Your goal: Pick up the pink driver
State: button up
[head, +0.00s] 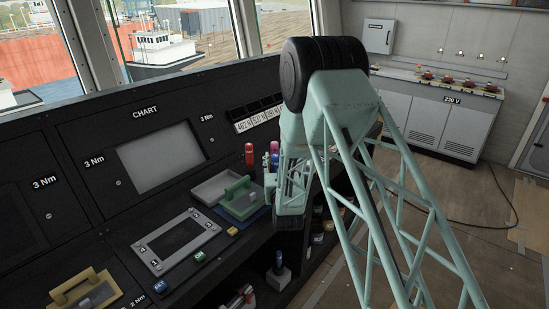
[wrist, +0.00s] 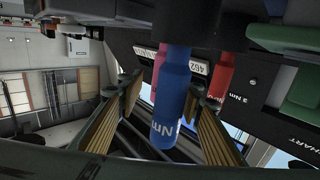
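The pink driver (head: 274,147) stands among other drivers on the console, left of my arm in the head view. In the wrist view the pink driver (wrist: 158,64) shows only as a strip behind a blue driver (wrist: 171,95). My gripper (wrist: 166,88) is open, with ribbed fingers on either side of the blue driver, which is nearest the camera. I cannot tell whether a finger touches it. A red driver (wrist: 222,76) stands beyond the right finger; it also shows in the head view (head: 249,155). In the head view my arm hides much of the gripper area.
A framed panel (head: 180,241) and a yellow-handled piece (head: 87,286) are nearer on the console. The floor at right is mostly clear, with a cable.

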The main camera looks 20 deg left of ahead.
aim_at(274, 152)
jog(key=shift+b+x, duration=0.6)
jog(key=shift+x, duration=1.95)
jog(key=shift+a, duration=0.1)
jog(key=c, duration=1)
